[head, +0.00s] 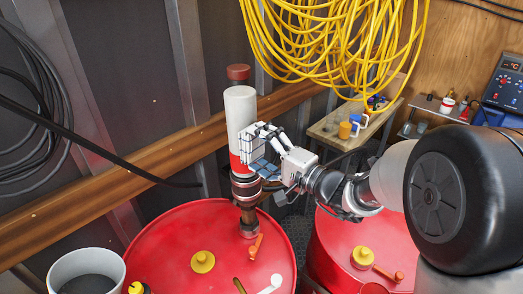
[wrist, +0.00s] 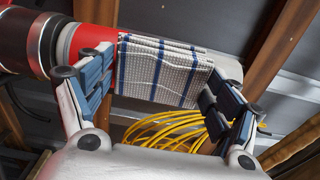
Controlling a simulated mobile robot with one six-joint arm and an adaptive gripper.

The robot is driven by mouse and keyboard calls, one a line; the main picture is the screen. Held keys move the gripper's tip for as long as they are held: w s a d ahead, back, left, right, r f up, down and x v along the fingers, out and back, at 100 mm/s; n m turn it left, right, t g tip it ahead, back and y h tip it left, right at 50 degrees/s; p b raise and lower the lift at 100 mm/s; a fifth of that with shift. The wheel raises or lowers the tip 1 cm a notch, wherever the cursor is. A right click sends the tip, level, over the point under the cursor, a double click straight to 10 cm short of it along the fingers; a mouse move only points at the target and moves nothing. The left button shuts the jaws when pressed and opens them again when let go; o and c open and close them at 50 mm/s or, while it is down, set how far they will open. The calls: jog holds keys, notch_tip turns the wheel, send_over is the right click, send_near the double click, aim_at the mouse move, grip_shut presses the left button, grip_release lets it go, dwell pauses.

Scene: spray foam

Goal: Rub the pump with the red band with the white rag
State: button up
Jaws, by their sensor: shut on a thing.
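The pump with the red band (head: 240,104) stands upright over a red drum, with a white body, a brown cap and a red band low down. In the wrist view its red band (wrist: 94,38) and part of its white body (wrist: 229,68) show behind my fingers. My gripper (head: 262,156) is at the pump's right side, level with the lower white body and the band. It is shut on the white rag (wrist: 165,72), which has blue stripes and lies folded between the fingers. The rag also shows in the head view (head: 253,137). It appears to lie against the pump; exact contact is hidden.
Red drums (head: 160,240) stand below, with yellow caps (head: 203,262) and small orange parts on top. A white bucket (head: 86,270) is at lower left. Yellow cable coils (head: 335,40) hang behind. A wooden beam (head: 100,190) runs along the wall. A small bench (head: 350,125) is behind.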

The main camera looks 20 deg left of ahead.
jog(key=shift+b+x, duration=0.35)
jog(key=shift+x, duration=0.4)
dwell(0.3)
jog(key=w+b, duration=0.1)
jog(key=w+r+b, duration=0.1)
jog(key=b, duration=0.1)
jog(key=shift+w+d+r, duration=0.15)
jog(key=shift+d+r, duration=0.05)
jog(key=shift+r, duration=0.1)
jog(key=shift+s+a+r+b, duration=0.1)
jog(key=shift+s+a+b, duration=0.15)
jog(key=shift+s+b, duration=0.3)
jog(key=shift+s+a+r+b, duration=0.1)
jog(key=shift+s+a+b, duration=0.1)
jog(key=shift+s+b, duration=0.35)
jog(key=shift+a+r+p, duration=0.1)
jog(key=shift+r+p, duration=0.2)
jog(key=shift+r, duration=0.7)
jog(key=shift+w+d+b, duration=0.15)
jog(key=shift+w+d, duration=0.05)
jog(key=shift+w, duration=0.45)
jog(key=shift+w+d+b, duration=0.1)
jog(key=shift+w+d, duration=0.15)
jog(key=shift+w, duration=0.45)
jog(key=shift+w+d+b, duration=0.15)
jog(key=shift+w+d, duration=0.05)
jog(key=shift+w, duration=0.45)
